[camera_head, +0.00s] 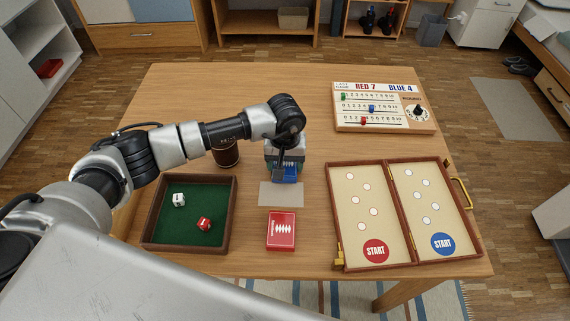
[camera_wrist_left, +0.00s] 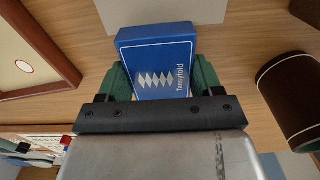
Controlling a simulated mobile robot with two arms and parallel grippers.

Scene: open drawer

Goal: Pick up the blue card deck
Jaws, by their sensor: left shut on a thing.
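The blue card deck (camera_wrist_left: 158,68) sits between the green-padded fingers of my left gripper (camera_wrist_left: 160,82) in the left wrist view. The gripper is shut on it. In the head view, the blue deck (camera_head: 289,172) shows partly below my left gripper (camera_head: 285,168), which hides much of it. It is just behind a beige card-sized patch (camera_head: 281,194) on the wooden table. I cannot tell whether the deck touches the table. A red card deck (camera_head: 281,230) lies in front of that patch. My right gripper is not in view.
A green-lined tray (camera_head: 234,215) with a white die and a red die is at left. A dark cup (camera_head: 226,154) stands behind it. An open game board (camera_head: 335,205) is at right, a scoreboard (camera_head: 384,107) at the back right. The back left tabletop is clear.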

